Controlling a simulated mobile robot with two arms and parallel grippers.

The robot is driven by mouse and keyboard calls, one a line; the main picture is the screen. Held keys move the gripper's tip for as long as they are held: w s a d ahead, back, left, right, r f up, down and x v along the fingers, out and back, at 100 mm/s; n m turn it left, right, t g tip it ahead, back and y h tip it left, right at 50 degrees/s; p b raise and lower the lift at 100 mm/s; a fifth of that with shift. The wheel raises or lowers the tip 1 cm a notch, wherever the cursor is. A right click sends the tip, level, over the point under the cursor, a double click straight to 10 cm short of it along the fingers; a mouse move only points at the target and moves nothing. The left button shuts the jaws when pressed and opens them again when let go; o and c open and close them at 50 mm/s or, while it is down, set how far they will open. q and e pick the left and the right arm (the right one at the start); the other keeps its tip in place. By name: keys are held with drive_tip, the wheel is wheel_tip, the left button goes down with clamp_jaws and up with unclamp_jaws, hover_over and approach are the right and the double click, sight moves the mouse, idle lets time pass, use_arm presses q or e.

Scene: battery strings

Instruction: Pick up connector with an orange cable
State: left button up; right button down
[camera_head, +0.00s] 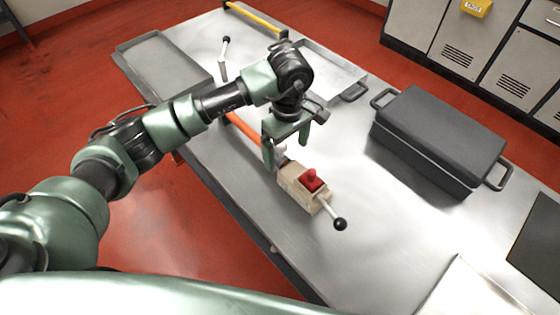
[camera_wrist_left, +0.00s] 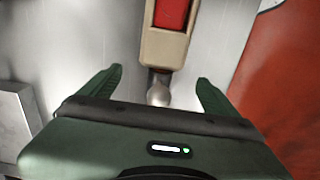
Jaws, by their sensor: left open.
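An orange cable (camera_head: 243,132) runs along the metal table and passes behind my left gripper. My left gripper (camera_head: 286,157) is open above the table, fingers pointing down. A beige block (camera_head: 293,188) with a red part on top (camera_head: 311,180) and a black-knobbed lever (camera_head: 340,224) lies just in front of it. In the left wrist view, a grey rounded connector end (camera_wrist_left: 159,92) shows between the open fingers (camera_wrist_left: 158,82), beside the beige block (camera_wrist_left: 163,50). The palm hides what lies beyond it, and the orange cable is not visible there. I cannot tell whether the fingers touch anything.
A dark grey case (camera_head: 440,135) with handles stands to the right on the table. A shallow grey tray (camera_head: 134,47) lies at the far left. The table between block and case is clear.

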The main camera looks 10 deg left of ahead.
sight(286, 164)
use_arm(q)
wheel_tip(286, 164, down, 5)
drive_tip(key=shift+s+r+p, duration=0.15)
drive_tip(key=shift+p, duration=0.8)
drive_tip(key=shift+f, duration=0.45)
clamp_jaws()
drive_tip(key=shift+r, duration=0.1)
